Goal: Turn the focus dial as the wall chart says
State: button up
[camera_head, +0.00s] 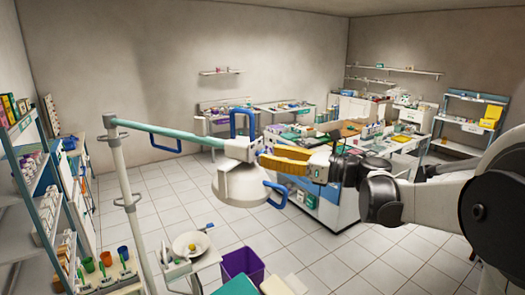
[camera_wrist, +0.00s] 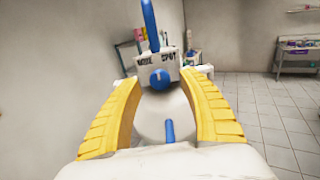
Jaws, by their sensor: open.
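The focus dial (camera_wrist: 160,78) is a round blue knob on a white panel (camera_wrist: 145,68) of the lamp, with dark lettering that seems to read WIDE at left and SPOT at right. Its pointer setting is too small to tell. The white round lamp head (camera_head: 238,187) hangs from a teal arm (camera_head: 170,133). My gripper (camera_head: 264,158) is at the lamp's right side. In the wrist view its yellow fingers (camera_wrist: 165,84) are open, one on each side of the dial, with visible gaps. I cannot make out a wall chart.
Blue handles stand above the dial (camera_wrist: 150,25) and below it (camera_wrist: 170,130). A white lamp post (camera_head: 125,190) stands left. A small tray with a bowl (camera_head: 190,244) and a purple bin (camera_head: 243,263) are below. A cluttered counter (camera_head: 325,205) lies behind my gripper.

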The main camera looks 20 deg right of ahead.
jog(key=shift+x, duration=1.35)
grip_shut()
jog(key=shift+n, duration=0.3)
jog(key=n+b, duration=0.1)
jog(key=n, duration=0.2)
jog(key=shift+s+f+b, duration=0.1)
jog(key=shift+b, duration=0.25)
jog(key=shift+a+n+b, duration=0.1)
jog(key=shift+n+b, duration=0.5)
jog(key=shift+n, duration=1.6)
